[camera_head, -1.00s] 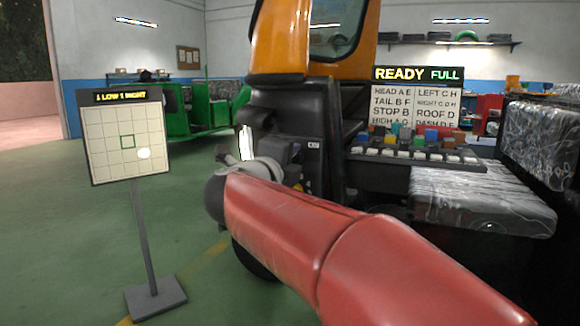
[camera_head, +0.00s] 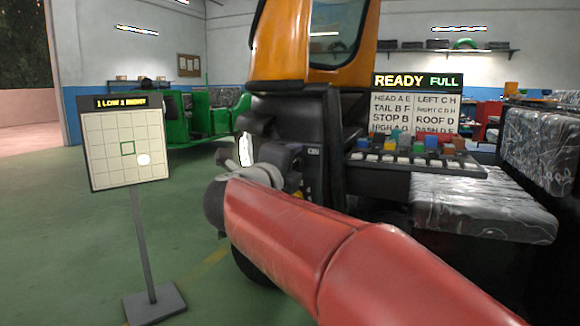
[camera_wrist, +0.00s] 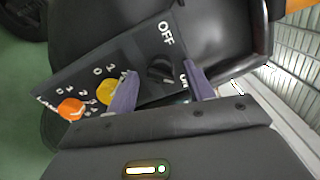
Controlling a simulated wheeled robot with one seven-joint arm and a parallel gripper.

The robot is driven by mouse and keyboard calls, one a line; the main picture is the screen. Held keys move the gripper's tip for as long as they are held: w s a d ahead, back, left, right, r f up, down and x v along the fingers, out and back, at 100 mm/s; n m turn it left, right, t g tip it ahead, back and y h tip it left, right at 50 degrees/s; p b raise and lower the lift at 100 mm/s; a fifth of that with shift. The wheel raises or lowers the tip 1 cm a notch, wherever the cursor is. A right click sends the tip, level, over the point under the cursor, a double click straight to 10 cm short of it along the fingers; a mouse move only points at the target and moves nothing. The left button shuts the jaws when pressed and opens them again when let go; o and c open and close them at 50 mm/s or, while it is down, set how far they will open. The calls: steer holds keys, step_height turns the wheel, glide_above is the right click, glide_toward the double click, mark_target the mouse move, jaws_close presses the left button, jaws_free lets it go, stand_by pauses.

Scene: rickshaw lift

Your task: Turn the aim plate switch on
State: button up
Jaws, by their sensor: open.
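In the wrist view a black knob (camera_wrist: 160,70) sits on a dark panel (camera_wrist: 75,80), between an OFF label and a second label partly hidden by a finger. My gripper (camera_wrist: 159,74) is open, its two purple-grey fingers on either side of this knob; contact cannot be told. A yellow knob (camera_wrist: 109,92) and an orange knob (camera_wrist: 71,109) with number marks sit to the left. In the head view the aim plate (camera_head: 104,170) stands on a post, showing a grid, green square and white spot right of and below it. My gripper is mostly hidden there behind my red arm.
The orange and black rickshaw (camera_head: 290,50) stands just beyond my arm. A READY FULL display (camera_head: 417,80) stands above a bench of coloured blocks (camera_head: 420,142) at right. A wrapped seat (camera_head: 480,205) is in front of it. Green floor is open at left.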

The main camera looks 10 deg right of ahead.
steer(key=v, duration=0.8)
steer(key=shift+w+r, duration=0.1)
steer(key=a+r+n+t+y+p, duration=0.3)
steer(key=r+n+t+y, duration=0.15)
steer(key=n+y, duration=0.5)
steer(key=s+a+f+n+g+y+p, duration=0.25)
steer(key=f+n+y, duration=0.2)
steer(key=n, duration=0.55)
steer(key=s+d+f+n+g+h+p, duration=0.1)
steer(key=s+d+f+n+g, duration=0.3)
steer(key=s+f, duration=0.5)
steer(key=s+d+f+n+g+h+p, duration=0.1)
steer(key=s+d+f+n+g, duration=0.3)
steer(key=s+f, duration=0.6)
steer(key=d+f+g+h, duration=0.1)
steer(key=d+g, duration=0.1)
steer(key=g, duration=0.1)
steer(key=shift+s+d+p, duration=0.2)
steer(key=shift+d+p, duration=0.1)
steer(key=shift+p, duration=0.05)
